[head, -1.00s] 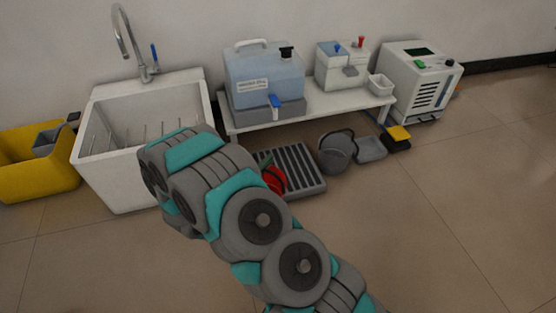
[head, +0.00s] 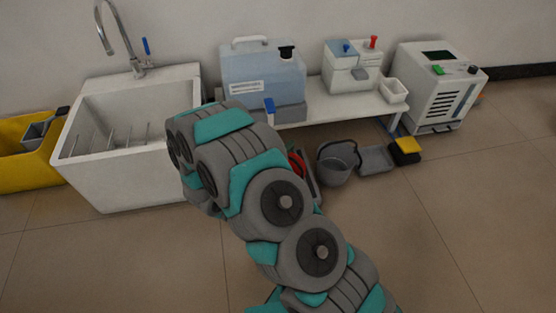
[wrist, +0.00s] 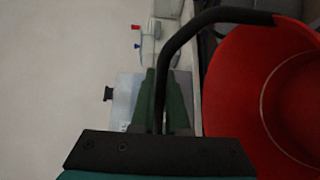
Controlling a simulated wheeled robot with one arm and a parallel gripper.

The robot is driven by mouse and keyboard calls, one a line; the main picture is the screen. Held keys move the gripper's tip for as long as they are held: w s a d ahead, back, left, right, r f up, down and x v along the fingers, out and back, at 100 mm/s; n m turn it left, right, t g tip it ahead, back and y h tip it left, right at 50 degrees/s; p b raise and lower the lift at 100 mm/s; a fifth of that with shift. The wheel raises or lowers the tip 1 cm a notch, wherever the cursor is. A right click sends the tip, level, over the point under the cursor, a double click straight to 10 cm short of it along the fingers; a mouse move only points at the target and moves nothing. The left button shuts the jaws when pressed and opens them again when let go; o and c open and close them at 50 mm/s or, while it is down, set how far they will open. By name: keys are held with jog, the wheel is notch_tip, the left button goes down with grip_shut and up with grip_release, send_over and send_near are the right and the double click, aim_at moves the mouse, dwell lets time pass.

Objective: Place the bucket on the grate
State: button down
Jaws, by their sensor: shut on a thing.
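A red bucket (wrist: 265,85) fills the right side of the wrist view, with its round opening facing the camera. My gripper (wrist: 160,85) has its green fingers shut on the bucket's black handle. In the head view the red bucket (head: 297,163) shows only as a sliver past my arm, and my gripper is hidden. Whether the bucket touches the grate cannot be told.
A grey bucket (head: 335,168), a grey tray (head: 376,160) and a yellow-black item (head: 405,151) stand right of the grate. A white sink (head: 125,180) is left. The bench (head: 320,113) carries a water tank (head: 262,78). Open floor lies front right.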

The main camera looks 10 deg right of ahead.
jog(key=w+f+b, duration=0.1)
jog(key=w+f, duration=0.1)
jog(key=w, duration=0.6)
jog(key=w+f+b, duration=0.1)
jog(key=w+f, duration=0.2)
jog(key=w, duration=0.5)
jog(key=shift+d, duration=0.15)
jog(key=shift+s, duration=0.1)
jog(key=c, duration=0.9)
grip_release()
jog(key=shift+f, duration=0.1)
jog(key=p+v, duration=0.1)
jog(key=v, duration=1.1)
